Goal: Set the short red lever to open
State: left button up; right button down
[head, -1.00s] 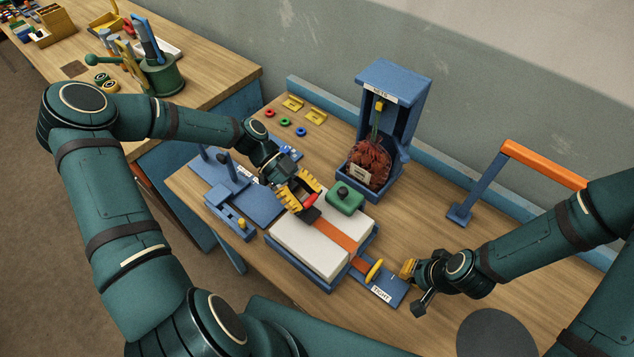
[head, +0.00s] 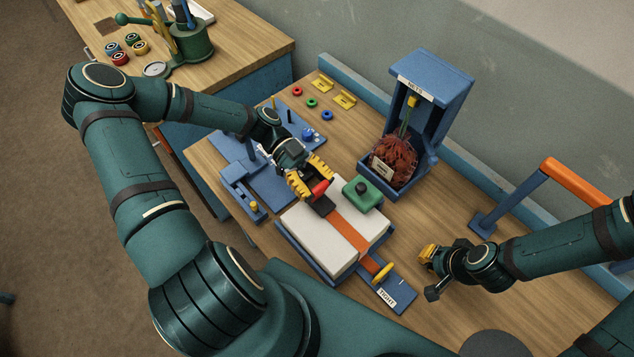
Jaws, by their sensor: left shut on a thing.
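The short red lever (head: 320,188) stands at a black buckle (head: 322,206) on the orange strap (head: 350,236). The strap runs over a white block-like sack (head: 309,236) on a blue stand. My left gripper (head: 316,184) has its yellow-black fingers on either side of the red lever and is shut on it. The lever's lower part is partly hidden by the fingers. My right gripper (head: 428,254) is over the table at the right, apart from the strap; its finger gap is not clear.
A yellow handle (head: 383,273) is by the blue plate marked TIGHT (head: 402,295). A blue stand (head: 429,84) with a reddish net bag (head: 395,160) is behind. Bare table lies right of it.

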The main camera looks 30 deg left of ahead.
pick_arm(q)
jog(key=o, duration=1)
jog(key=v, duration=0.7)
jog(key=shift+w+a, duration=0.1)
jog(key=shift+a, duration=0.15)
